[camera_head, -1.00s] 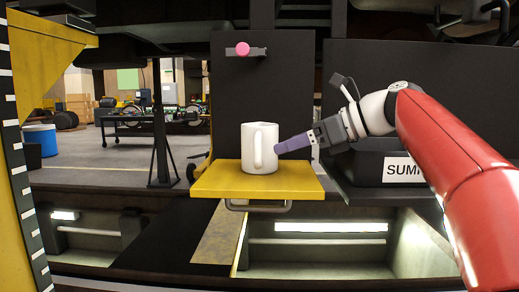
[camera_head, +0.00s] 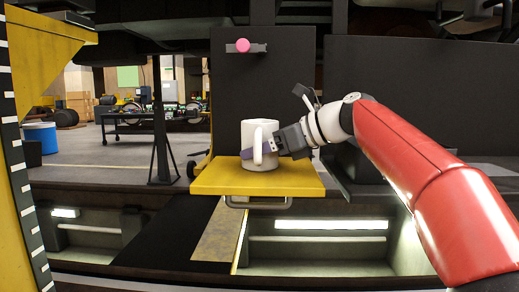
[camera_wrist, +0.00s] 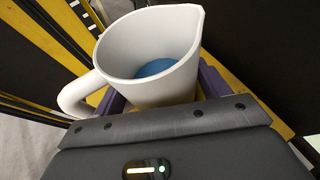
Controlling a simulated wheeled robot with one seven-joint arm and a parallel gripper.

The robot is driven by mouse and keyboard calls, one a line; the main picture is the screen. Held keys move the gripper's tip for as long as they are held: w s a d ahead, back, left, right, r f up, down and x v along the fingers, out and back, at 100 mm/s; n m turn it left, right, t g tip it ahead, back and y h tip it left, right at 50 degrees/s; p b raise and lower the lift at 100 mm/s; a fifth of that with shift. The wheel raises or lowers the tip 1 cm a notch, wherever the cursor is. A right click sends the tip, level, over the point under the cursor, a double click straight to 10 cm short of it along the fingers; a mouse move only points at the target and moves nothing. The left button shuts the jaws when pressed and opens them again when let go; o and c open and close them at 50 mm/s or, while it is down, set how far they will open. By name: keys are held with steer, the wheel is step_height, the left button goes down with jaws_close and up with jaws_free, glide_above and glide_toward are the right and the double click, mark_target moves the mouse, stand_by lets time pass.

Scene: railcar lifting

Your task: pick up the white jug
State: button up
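The white jug (camera_head: 259,150) stands upright on a small yellow shelf (camera_head: 215,181) in the head view. My gripper (camera_head: 264,150) reaches it from the right, with a purple finger passing across the jug's front near the handle. In the wrist view the jug (camera_wrist: 150,57) lies between the two purple fingers of my gripper (camera_wrist: 160,92), one on each side. Narrow yellow gaps seem to show between the fingers and the wall, so the gripper looks open around it. The handle is at the left there. A blue round thing (camera_wrist: 158,68) shows inside the jug.
A dark panel (camera_head: 285,90) with a pink knob (camera_head: 243,46) stands behind the shelf. A dark bin (camera_head: 370,173) is at the right, partly behind my arm. A metal handle (camera_head: 258,205) hangs below the shelf's front edge. Space left of the shelf is open.

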steer(key=c, duration=0.7)
